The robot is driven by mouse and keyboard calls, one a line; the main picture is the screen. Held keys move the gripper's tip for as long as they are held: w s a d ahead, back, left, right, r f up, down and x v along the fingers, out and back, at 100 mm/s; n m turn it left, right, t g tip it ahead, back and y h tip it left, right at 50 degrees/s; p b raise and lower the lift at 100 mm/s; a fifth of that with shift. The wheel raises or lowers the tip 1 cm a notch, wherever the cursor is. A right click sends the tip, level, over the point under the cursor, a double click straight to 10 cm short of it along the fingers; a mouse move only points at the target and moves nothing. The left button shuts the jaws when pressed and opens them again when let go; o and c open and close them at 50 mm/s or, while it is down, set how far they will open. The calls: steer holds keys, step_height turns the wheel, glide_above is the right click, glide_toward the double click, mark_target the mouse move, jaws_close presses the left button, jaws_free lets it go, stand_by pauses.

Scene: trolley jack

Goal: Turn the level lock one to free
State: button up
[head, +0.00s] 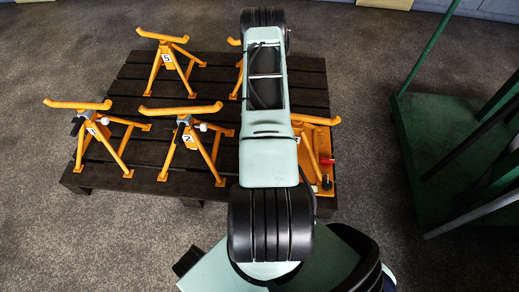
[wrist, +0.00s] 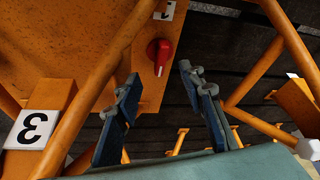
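A red lock knob (wrist: 159,52) sits on an orange plate (wrist: 80,45) in the wrist view, just below a white label (wrist: 165,9) whose mark is cut by the frame's edge. In the head view a small red part (head: 327,160) shows at the right of the pallet, beside my arm; I cannot tell if it is the same knob. My gripper (wrist: 159,76) is open, with blue-grey fingers either side of and a little below the knob in the picture. No contact with the knob is visible. My arm hides the gripper in the head view.
Several orange stands, such as this one (head: 184,130), stand on a dark slatted pallet (head: 120,195). Orange bars flank the gripper. A green trolley (head: 440,140) stands at the right.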

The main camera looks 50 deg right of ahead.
steer(key=shift+v, duration=2.15)
steer(key=shift+a, duration=0.1)
